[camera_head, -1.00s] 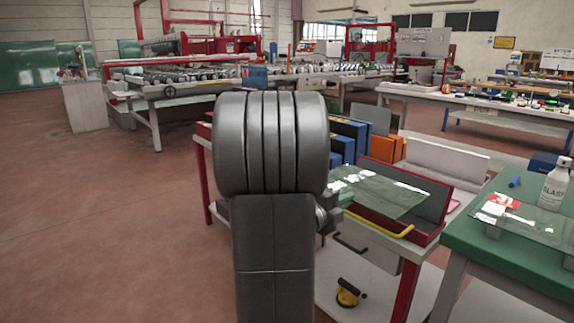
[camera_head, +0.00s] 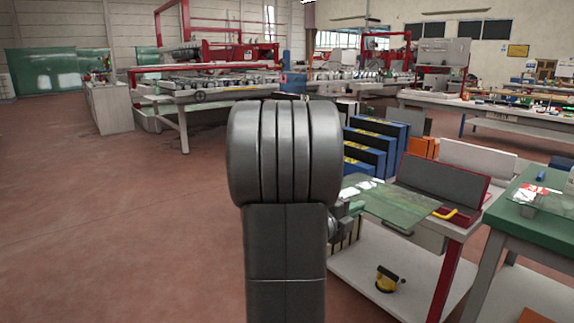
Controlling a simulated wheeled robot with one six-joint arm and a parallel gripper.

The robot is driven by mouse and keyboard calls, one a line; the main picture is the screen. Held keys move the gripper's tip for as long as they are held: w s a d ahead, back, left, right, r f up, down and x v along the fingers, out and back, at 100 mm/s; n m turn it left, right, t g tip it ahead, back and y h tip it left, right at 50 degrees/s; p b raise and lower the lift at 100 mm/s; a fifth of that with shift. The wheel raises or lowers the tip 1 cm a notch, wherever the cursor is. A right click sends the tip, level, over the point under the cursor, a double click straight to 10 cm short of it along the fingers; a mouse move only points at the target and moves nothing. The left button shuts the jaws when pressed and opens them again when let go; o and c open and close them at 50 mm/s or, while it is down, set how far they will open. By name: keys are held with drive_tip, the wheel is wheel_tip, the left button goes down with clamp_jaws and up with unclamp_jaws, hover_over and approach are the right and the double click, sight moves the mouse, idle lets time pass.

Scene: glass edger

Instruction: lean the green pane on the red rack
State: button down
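The green pane (camera_head: 395,204) is a translucent sheet with pale reflections, held roughly flat in the air right of my arm. My gripper (camera_head: 350,209) is at the pane's left edge and appears shut on it; my arm hides part of the fingers. The red rack (camera_head: 470,200) stands behind and right of the pane, with a grey sloped back (camera_head: 440,177) and a yellow bar (camera_head: 445,214) at its front. The pane overlaps the rack's left part in the picture; I see no sign of it resting there.
Blue racks (camera_head: 375,145) and orange blocks (camera_head: 420,147) stand behind the pane. A green-topped table (camera_head: 515,215) is at the right. A yellow and black suction cup (camera_head: 387,280) lies on the lower shelf (camera_head: 350,270). The floor at left is clear.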

drive_tip(key=w+a+f+n+t+y, duration=0.25)
drive_tip(key=a+f+n+y, duration=0.2)
drive_tip(key=a+f, duration=0.5)
drive_tip(key=w+a+f+n+t+y, duration=0.25)
drive_tip(key=a+f+t+y, duration=0.2)
drive_tip(key=a+f, duration=0.5)
wheel_tip(320, 180, up, 26)
drive_tip(key=d+p, duration=0.1)
drive_tip(key=p, duration=2.5)
drive_tip(key=s+f+n+y, duration=0.3)
drive_tip(key=s+f+y, duration=0.2)
drive_tip(key=f, duration=1.1)
drive_tip(key=s, duration=0.3)
